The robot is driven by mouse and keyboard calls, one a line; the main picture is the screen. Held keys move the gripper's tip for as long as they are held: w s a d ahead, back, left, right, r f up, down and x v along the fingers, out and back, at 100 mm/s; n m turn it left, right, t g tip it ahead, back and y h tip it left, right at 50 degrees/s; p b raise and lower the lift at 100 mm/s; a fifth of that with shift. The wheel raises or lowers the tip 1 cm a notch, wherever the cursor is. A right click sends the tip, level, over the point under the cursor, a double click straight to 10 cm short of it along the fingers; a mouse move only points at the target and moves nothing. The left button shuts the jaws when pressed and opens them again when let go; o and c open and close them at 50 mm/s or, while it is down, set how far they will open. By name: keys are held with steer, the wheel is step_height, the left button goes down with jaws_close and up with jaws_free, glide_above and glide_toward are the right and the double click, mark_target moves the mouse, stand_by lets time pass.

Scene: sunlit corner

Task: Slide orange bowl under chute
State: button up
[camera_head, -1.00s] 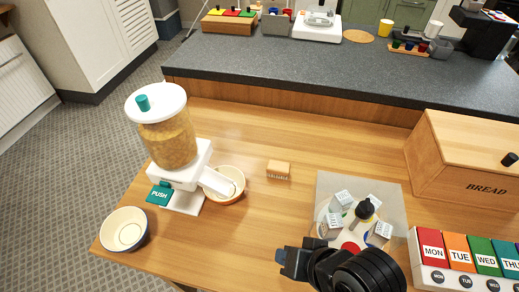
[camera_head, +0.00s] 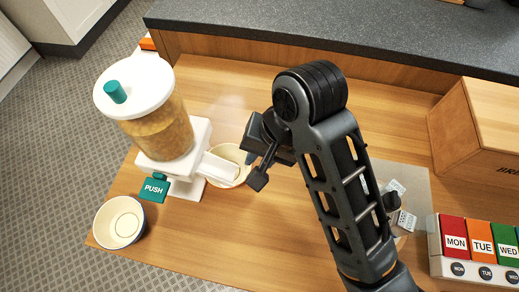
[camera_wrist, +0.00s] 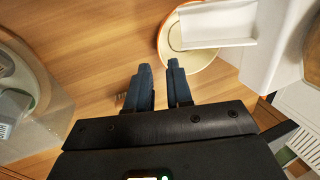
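The orange bowl (camera_head: 240,155), cream inside, sits on the table at the dispenser's right; its rim and inside also show in the wrist view (camera_wrist: 203,62). The white chute (camera_head: 218,168) slopes down from the dispenser (camera_head: 160,125) and overlaps part of the bowl in both views. My gripper (camera_head: 255,158) is just right of the bowl. In the wrist view its two dark fingers (camera_wrist: 160,75) are apart with a narrow gap and nothing between them. The right finger overlaps the bowl's near rim in the picture; I cannot tell if it touches.
A blue-rimmed cream bowl (camera_head: 119,222) stands at the table's left edge, near the green PUSH lever (camera_head: 155,187). A bread box (camera_head: 480,130) and pill organizer (camera_head: 480,250) stand at the right. A clear board with small containers (camera_head: 405,190) is partly hidden behind my arm.

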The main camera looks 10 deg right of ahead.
mark_target(250, 170)
steer(key=shift+x, duration=3.95)
jaws_close()
